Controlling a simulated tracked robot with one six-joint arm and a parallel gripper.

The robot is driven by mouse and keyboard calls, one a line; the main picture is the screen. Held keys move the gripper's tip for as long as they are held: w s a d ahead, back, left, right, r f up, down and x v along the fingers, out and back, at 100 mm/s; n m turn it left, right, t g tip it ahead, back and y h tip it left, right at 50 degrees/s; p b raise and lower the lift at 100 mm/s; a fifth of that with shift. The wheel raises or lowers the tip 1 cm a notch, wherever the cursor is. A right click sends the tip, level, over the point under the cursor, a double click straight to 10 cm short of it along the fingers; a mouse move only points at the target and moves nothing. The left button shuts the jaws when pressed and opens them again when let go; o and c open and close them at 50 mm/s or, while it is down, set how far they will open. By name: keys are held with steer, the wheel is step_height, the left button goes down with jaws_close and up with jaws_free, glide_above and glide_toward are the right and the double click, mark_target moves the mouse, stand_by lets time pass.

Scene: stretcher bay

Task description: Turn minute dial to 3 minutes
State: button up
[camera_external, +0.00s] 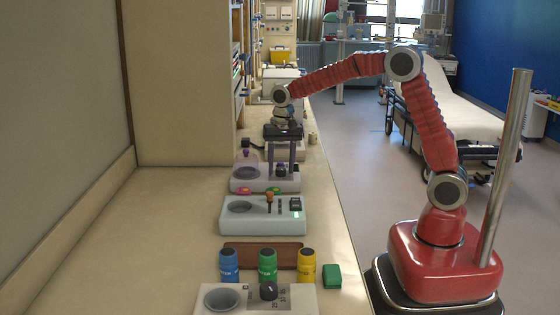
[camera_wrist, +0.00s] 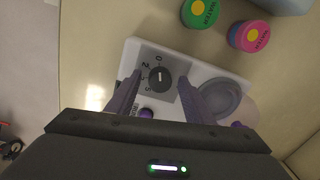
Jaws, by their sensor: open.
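The minute dial (camera_wrist: 160,78) is a dark round knob with a white pointer line on a grey panel marked with numbers. The pointer looks close to the 0 mark. The dial sits on a white device (camera_wrist: 205,62), which also shows in the external view (camera_external: 240,185). My gripper (camera_wrist: 160,80) is open, with one purple finger to each side of the dial and a visible gap to it in the picture. In the external view my gripper (camera_external: 282,168) points straight down over the right part of the device. I cannot tell the exact fingertip height.
The device has a round recess (camera_wrist: 222,98) and a purple button (camera_wrist: 146,113). Green (camera_wrist: 200,12) and pink (camera_wrist: 249,36) jars stand near it. Another white device (camera_external: 262,226) and blue (camera_external: 229,266), green (camera_external: 267,266) and yellow (camera_external: 307,266) bottles stand nearer the external camera.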

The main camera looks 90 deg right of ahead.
steer(key=shift+c, duration=0.4)
steer(key=c, duration=1)
steer(key=shift+o, duration=0.2)
steer(key=shift+n, duration=0.5)
steer(key=n, duration=1.2)
steer(key=shift+d+n+g, duration=0.1)
steer(key=shift+n+g, duration=0.2)
steer(key=shift+n, duration=2.2)
